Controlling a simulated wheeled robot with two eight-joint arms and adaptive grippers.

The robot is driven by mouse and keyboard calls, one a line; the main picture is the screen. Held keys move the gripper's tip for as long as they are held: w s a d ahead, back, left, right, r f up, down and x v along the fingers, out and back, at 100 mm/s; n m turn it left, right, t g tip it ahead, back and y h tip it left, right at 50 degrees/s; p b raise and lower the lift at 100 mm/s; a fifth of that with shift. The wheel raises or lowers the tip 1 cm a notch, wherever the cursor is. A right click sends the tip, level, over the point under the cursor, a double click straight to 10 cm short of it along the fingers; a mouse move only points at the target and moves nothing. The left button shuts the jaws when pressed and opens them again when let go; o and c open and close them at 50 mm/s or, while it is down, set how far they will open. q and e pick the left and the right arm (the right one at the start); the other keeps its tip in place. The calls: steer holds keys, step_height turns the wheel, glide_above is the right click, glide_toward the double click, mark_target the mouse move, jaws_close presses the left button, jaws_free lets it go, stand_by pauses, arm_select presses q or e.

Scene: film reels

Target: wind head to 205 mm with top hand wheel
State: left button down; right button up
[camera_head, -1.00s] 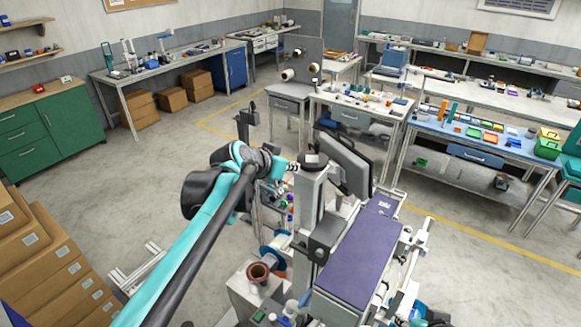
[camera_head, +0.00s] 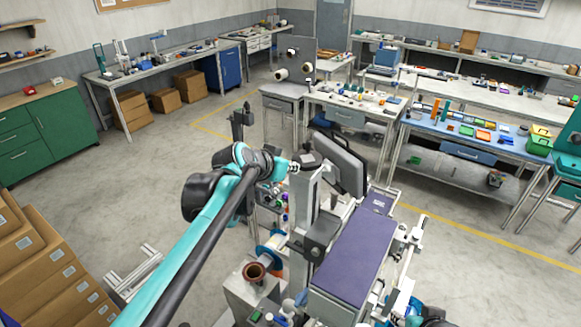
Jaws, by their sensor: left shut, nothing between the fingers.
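A machine with a pale upright column (camera_head: 303,212) stands in front of me, with a long purple table (camera_head: 355,258) to its right. My left arm comes in from the lower left and ends beside the column top. My left gripper (camera_head: 294,167) is at the left side of this dark part; whether it touches it I cannot tell. The gripper is small in view and looks shut. No 205 mm scale reading is legible. My right gripper is not in view.
A grey monitor (camera_head: 340,163) stands close to the right of the column top. A brown cup-like part (camera_head: 255,271) sits low at the left of the machine. Cardboard boxes (camera_head: 40,262) are stacked at the lower left. Open floor (camera_head: 140,190) lies left of my arm.

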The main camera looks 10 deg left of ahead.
mark_target(307, 168)
arm_select(q)
steer(key=shift+d, duration=0.2)
steer(key=shift+s+d, duration=0.1)
steer(key=shift+d, duration=0.35)
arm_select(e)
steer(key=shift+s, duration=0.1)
arm_select(q)
steer(key=shift+d, duration=0.2)
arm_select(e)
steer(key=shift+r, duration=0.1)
arm_select(q)
steer(key=shift+d+r, duration=0.15)
steer(key=shift+d, duration=0.5)
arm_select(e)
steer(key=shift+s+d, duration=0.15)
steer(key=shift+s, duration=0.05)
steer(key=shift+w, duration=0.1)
